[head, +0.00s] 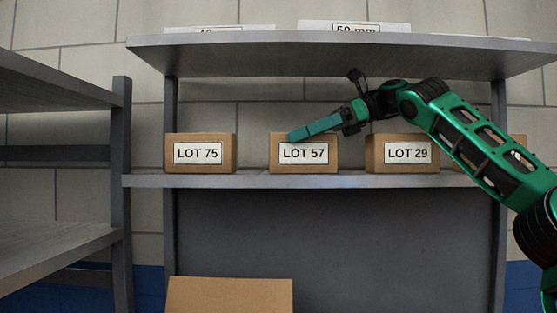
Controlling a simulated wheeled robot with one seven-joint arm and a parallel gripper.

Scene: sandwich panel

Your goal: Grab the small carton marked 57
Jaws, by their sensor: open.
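The small carton marked LOT 57 (304,166) is a brown box with a white label, standing on the middle shelf between two similar cartons. My gripper (292,136) reaches in from the right, and its green fingers overlap the top edge of this carton in the picture. The gripper is open with nothing seen between its fingers. I cannot tell whether the fingers touch the carton or are only in front of it or above it. A little of the carton's upper part is hidden by the fingers.
The LOT 75 carton (201,166) stands to the left and the LOT 29 carton (402,166) to the right, with gaps between. Another carton (520,153) is partly hidden behind my arm. The upper shelf (330,58) hangs above. A larger box (230,296) sits below. Another rack (122,190) stands left.

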